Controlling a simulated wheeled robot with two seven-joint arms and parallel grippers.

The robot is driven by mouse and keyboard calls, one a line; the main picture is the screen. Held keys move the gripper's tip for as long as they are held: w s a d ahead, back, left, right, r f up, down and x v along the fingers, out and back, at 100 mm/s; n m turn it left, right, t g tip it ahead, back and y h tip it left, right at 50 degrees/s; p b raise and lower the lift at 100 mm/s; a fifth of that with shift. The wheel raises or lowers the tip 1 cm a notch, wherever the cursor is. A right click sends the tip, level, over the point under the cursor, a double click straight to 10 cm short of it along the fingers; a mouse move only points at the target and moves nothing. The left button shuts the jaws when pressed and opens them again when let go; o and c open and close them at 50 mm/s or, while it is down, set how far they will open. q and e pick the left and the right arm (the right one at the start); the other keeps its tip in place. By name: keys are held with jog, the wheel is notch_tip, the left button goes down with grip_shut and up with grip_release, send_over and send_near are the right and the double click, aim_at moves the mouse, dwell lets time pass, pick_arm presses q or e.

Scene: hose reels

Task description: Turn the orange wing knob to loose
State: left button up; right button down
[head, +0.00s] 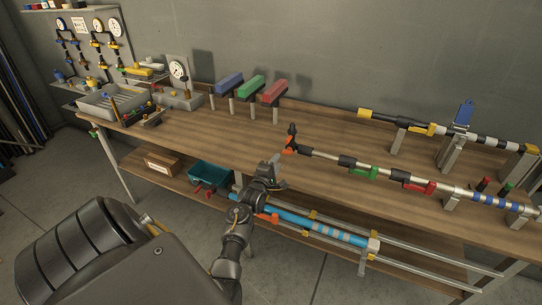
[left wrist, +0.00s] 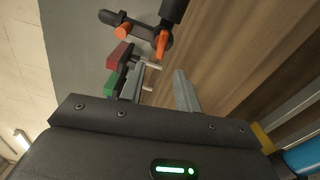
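A pole lies along the near part of the workbench, and its left end has a black fitting (head: 292,131) with orange parts. One orange part (head: 291,141) shows just under the fitting, partly crowded by it. In the left wrist view the dark fitting (left wrist: 138,26) carries a stubby orange piece (left wrist: 122,32) and a longer, wing-like orange knob (left wrist: 162,43). My left gripper (head: 276,160) is just below and left of this end, with its fingers apart and nothing between them. In the left wrist view the fingers (left wrist: 160,88) point toward the fitting without touching it. My right gripper is out of view.
The pole continues right with green (head: 363,172) and red (head: 420,186) clamps. A second pole (head: 395,123) lies behind it on stands. Blue, green and red blocks (head: 251,87) stand on posts at the back. A blue tube (head: 325,232) lies on the lower shelf under my left arm.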

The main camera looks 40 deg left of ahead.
pick_arm(q)
jog(key=v, duration=0.5)
jog(key=shift+s+d+b, duration=0.1)
jog(key=shift+s+b, duration=0.05)
jog(key=shift+b, duration=0.15)
